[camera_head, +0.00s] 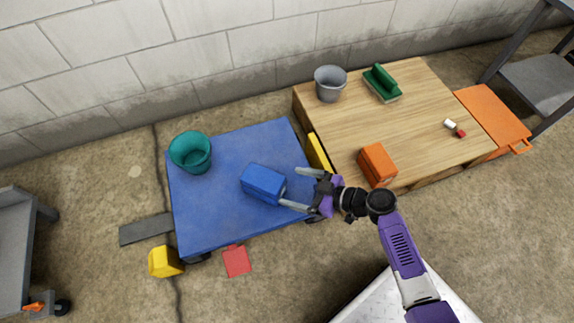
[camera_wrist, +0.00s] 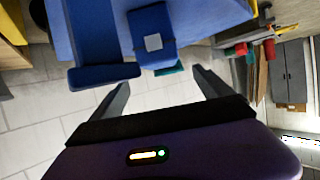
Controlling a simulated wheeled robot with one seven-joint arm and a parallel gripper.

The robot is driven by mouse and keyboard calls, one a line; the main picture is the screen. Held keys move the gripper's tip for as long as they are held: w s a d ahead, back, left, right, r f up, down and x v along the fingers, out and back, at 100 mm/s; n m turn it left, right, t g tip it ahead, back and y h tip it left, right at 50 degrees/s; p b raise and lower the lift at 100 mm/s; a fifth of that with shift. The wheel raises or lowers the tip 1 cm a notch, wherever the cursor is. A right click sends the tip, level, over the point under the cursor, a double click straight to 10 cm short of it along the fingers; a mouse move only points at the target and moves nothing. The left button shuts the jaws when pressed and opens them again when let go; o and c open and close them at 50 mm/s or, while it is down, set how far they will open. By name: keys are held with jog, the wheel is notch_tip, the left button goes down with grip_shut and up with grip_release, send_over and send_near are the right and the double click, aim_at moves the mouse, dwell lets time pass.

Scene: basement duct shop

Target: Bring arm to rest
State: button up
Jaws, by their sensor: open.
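My gripper (camera_head: 291,188) is open, with its two fingers apart and nothing between them that I can make out. It is over the right part of the blue table (camera_head: 215,215), and its fingers point left toward a blue box (camera_head: 262,181). The box sits on the table just beyond the fingertips; whether a finger touches it I cannot tell. In the wrist view my open gripper (camera_wrist: 160,80) shows with a blue box (camera_wrist: 152,28) bearing a pale square beyond the fingers. My purple arm reaches up from the lower right.
A teal bucket (camera_head: 191,152) stands on the blue table. The wooden table (camera_head: 420,115) holds a grey bucket (camera_head: 330,83), a green item (camera_head: 381,83) and an orange box (camera_head: 377,163). A yellow block (camera_head: 165,262) and a red block (camera_head: 236,261) are below the blue table's front edge.

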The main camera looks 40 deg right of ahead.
jog(key=d+m+h, duration=0.4)
jog(key=d+m, duration=0.1)
jog(key=d, duration=0.1)
jog(key=s+r+m+h, duration=0.1)
jog(key=s+r, duration=0.1)
jog(key=s+r+m+h, duration=0.1)
jog(key=s+r, duration=0.1)
jog(key=s+d+r+t+h, duration=0.1)
jog(key=s+r+h, duration=0.1)
jog(key=shift+s+m, duration=0.1)
jog(key=shift+m, duration=0.3)
jog(key=s+a+r+n+t+y, duration=0.1)
jog(key=s+a+r, duration=0.5)
jog(key=s+r, duration=0.3)
jog(key=s+a+r+n+t+y, duration=0.1)
jog(key=s+a+r, duration=0.5)
jog(key=s+r, duration=0.35)
notch_tip(320, 180, up, 33)
jog(key=p, duration=3.3)
jog(key=shift+w+a, duration=0.15)
jog(key=shift+a, duration=0.05)
